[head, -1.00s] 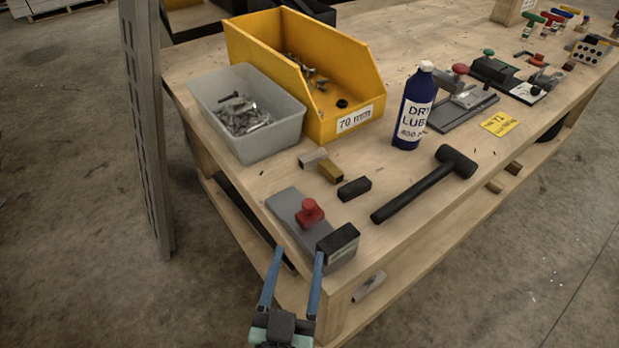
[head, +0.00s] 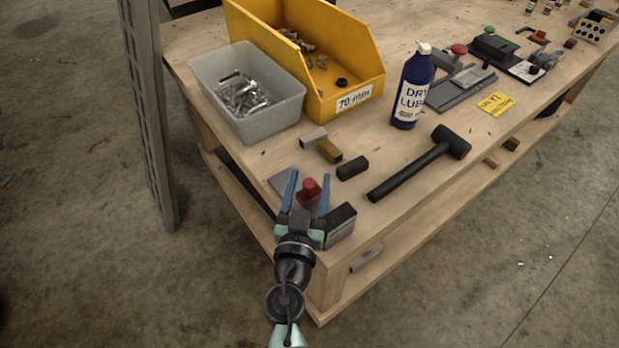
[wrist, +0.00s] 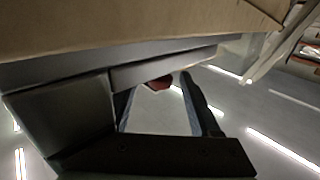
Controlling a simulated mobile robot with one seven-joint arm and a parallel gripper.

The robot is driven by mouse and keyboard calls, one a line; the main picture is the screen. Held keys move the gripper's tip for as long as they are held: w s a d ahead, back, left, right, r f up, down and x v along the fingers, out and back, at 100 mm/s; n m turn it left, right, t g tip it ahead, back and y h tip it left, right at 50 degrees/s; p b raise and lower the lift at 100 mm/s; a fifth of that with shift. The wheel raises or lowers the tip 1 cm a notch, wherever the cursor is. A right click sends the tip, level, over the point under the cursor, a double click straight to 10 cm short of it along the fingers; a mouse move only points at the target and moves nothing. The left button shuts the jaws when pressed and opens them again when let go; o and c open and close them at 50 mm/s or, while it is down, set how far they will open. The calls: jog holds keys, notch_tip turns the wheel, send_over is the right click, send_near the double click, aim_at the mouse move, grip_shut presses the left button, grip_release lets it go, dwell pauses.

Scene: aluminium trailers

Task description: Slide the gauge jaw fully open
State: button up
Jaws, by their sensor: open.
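The gauge at the table's near corner has a grey base plate (head: 281,182), a red knob (head: 311,187) on its sliding jaw and a black-topped block (head: 341,222) at its near end. My gripper (head: 308,174) is open, its two blue fingers on either side of the red knob in the head view. In the wrist view, a bit of the red knob (wrist: 160,83) shows between the fingers (wrist: 158,95). Whether the fingers touch the knob cannot be told. My gripper hides part of the plate and the jaw.
Three small blocks, one of them black (head: 352,167), lie just behind the gauge. A grey bin (head: 290,108) and a yellow bin (head: 365,75) are behind. A metal post (head: 150,120) rises at left.

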jog(key=shift+w, duration=0.2)
grip_shut()
dwell(0.3)
dwell(1.1)
